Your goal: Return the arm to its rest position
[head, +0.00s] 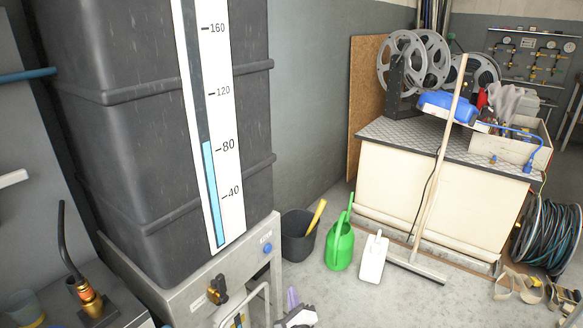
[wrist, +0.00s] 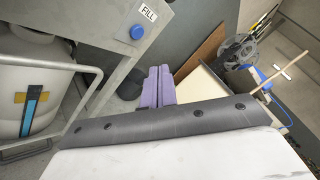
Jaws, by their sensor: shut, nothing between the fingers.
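My gripper (wrist: 158,87) shows in the wrist view as two purple fingers side by side, closed together with nothing held. Part of my arm and the purple fingers (head: 292,298) show at the bottom edge of the head view, low and just right of the metal tank stand (head: 180,285). The rest of the arm is out of the head view. The fingers look apart from the things around them.
A tall dark tank (head: 130,130) with a level scale (head: 214,110) stands at left. A black bucket (head: 297,240), green watering can (head: 339,248) and white jug (head: 373,258) stand on the floor. A pole (head: 440,160) leans against a bench (head: 410,185). A white vessel (wrist: 30,85) is left in the wrist view.

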